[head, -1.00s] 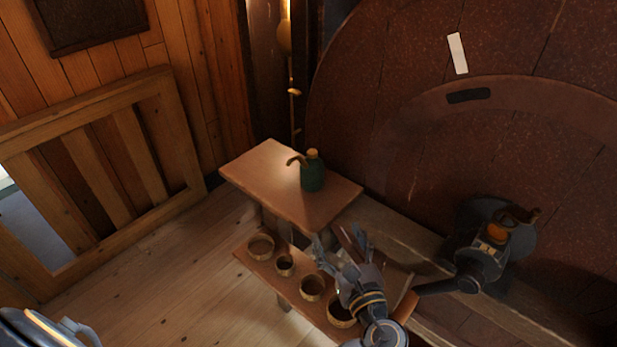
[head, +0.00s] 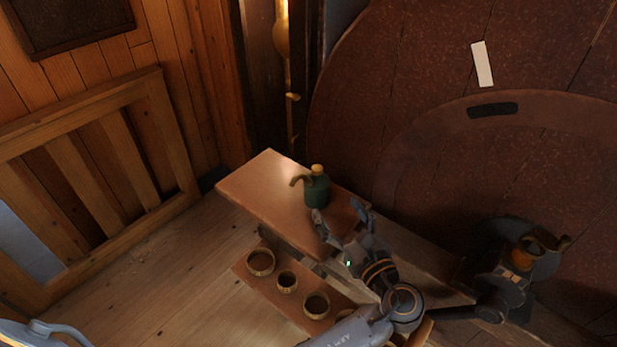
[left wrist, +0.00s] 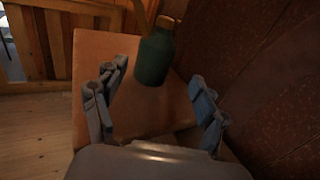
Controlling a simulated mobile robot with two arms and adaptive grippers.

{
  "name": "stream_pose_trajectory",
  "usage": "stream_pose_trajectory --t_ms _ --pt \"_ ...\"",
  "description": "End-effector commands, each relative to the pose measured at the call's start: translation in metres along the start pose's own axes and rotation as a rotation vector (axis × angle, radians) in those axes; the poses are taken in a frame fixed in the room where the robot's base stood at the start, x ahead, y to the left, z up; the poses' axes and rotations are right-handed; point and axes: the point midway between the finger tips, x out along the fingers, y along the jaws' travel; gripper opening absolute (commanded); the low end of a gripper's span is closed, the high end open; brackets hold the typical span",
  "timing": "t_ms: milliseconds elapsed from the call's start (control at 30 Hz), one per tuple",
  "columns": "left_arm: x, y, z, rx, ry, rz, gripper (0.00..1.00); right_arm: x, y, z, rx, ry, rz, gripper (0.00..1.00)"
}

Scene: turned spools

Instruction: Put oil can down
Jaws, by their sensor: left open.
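The oil can (head: 317,191) is dark green with a tan cap and a curved spout pointing left. It stands upright on a small wooden table (head: 262,190). My left gripper (head: 340,216) is open and empty, on the near side of the can, over the table's near right part. In the left wrist view the can (left wrist: 153,58) shows just beyond the open fingers (left wrist: 158,78), with a gap of bare table before it. My right gripper is not seen.
A lower wooden shelf (head: 243,275) holds several round woven bowls (head: 261,262) in front of the table. A large reddish-brown wheel (head: 400,100) rises close behind it. A dark metal mechanism (head: 505,290) with an orange pot (head: 524,252) is at right. The table's left part is clear.

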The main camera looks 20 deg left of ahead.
Motion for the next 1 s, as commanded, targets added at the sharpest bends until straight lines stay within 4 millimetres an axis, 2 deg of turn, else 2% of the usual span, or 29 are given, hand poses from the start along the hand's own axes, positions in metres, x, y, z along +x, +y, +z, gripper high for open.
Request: stream_pose_trajectory --t_ms 167,400,633,833,1000 --pt "0.027 0.001 -0.003 -0.002 -0.004 0.002 0.72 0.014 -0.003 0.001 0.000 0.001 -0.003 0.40" --pt "0.071 0.001 -0.003 -0.001 -0.004 0.002 0.72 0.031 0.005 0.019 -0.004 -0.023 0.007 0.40" --pt "0.088 0.001 -0.002 -0.001 -0.002 0.001 0.72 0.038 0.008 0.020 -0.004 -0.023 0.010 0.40" --pt "0.113 0.005 -0.008 -0.003 -0.004 0.001 0.72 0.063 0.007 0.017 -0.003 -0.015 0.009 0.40" --pt "0.133 0.005 -0.006 -0.001 -0.002 0.001 0.72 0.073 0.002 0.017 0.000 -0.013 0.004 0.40"
